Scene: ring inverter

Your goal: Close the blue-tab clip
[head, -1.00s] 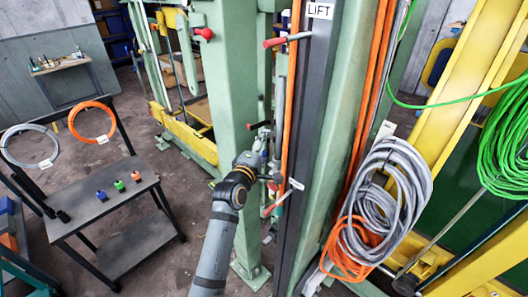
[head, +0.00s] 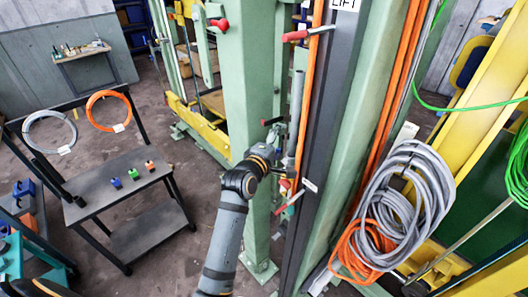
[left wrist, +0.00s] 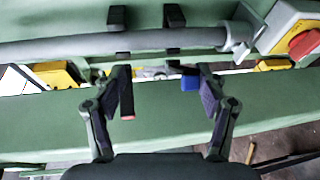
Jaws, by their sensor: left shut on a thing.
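In the left wrist view, a grey pipe (left wrist: 60,48) runs across the top along a green beam, with two black clips, a left one (left wrist: 117,18) and a right one (left wrist: 173,15), on it. A blue tab (left wrist: 190,84) lies against the inner side of the right finger of my left gripper (left wrist: 158,75). A small red piece (left wrist: 128,117) shows by the left finger. The jaws stand apart around the clip, which is largely hidden. In the head view, my left gripper (head: 280,168) is at the upright grey pipe (head: 297,110) on the green post. My right gripper is out of view.
Red-ended levers (head: 289,203) stick out near my gripper. Coiled grey cable (head: 425,190) hangs on the right. A dark table (head: 95,205) stands left on open floor.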

